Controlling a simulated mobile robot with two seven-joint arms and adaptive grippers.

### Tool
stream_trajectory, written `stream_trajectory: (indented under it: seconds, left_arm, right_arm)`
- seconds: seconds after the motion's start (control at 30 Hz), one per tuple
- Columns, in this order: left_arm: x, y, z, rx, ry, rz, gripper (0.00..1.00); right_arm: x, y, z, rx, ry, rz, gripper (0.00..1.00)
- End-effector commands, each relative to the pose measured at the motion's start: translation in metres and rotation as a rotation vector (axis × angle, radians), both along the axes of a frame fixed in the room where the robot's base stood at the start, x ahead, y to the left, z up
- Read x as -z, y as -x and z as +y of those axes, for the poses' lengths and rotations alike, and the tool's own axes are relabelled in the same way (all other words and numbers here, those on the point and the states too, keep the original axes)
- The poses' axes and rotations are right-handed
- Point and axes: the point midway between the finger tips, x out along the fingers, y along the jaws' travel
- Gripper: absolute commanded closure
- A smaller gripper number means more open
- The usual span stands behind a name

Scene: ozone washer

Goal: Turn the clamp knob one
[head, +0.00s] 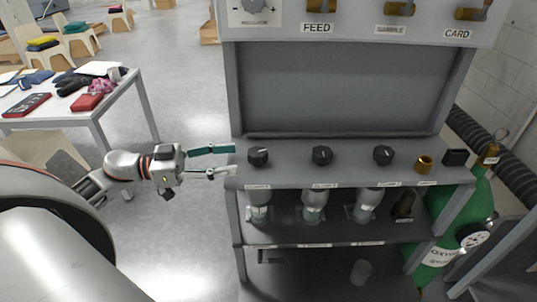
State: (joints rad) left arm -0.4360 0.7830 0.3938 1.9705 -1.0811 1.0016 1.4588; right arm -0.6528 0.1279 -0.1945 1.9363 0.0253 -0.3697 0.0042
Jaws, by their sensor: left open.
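Three black clamp knobs with white marks sit in a row on the grey rig's shelf: the leftmost knob (258,156), the middle knob (322,155) and the right knob (384,154). Small labels under them are too blurred to read for certain. My left gripper (233,160) is open and empty. It points right, its fingertips at the shelf's left edge, just left of the leftmost knob and apart from it. One finger lies above the other in the picture, with the knob roughly level with the gap. My right gripper is not in view.
A brass fitting (424,164) and a black block (456,157) sit right of the knobs. Glass vessels (313,205) stand below. A green oxygen cylinder (452,225) is at right. A white table (110,100) with gloves and boxes is at left. Floor between is clear.

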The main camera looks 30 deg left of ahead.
Motion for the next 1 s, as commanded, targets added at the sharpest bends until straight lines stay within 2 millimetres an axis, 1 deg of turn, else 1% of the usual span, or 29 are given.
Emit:
stream_trajectory:
  seconds: [0.17, 0.4, 0.6, 0.77, 1.0]
  left_arm:
    - [-0.001, -0.007, -0.008, 0.0, 0.001, -0.002, 0.49]
    - [-0.002, -0.03, -0.036, 0.001, 0.002, -0.003, 0.49]
    - [-0.001, -0.045, -0.054, -0.001, 0.002, -0.001, 0.49]
    - [0.0, -0.05, -0.059, -0.001, 0.001, -0.001, 0.49]
    - [0.001, -0.05, -0.06, -0.001, 0.001, -0.001, 0.49]
  right_arm:
    - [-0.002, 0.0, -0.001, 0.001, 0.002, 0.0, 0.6]
    - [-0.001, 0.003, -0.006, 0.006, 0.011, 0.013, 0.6]
    - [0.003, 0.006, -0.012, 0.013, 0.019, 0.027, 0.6]
    - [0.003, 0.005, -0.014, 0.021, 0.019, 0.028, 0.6]
    - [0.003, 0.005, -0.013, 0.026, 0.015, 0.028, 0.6]
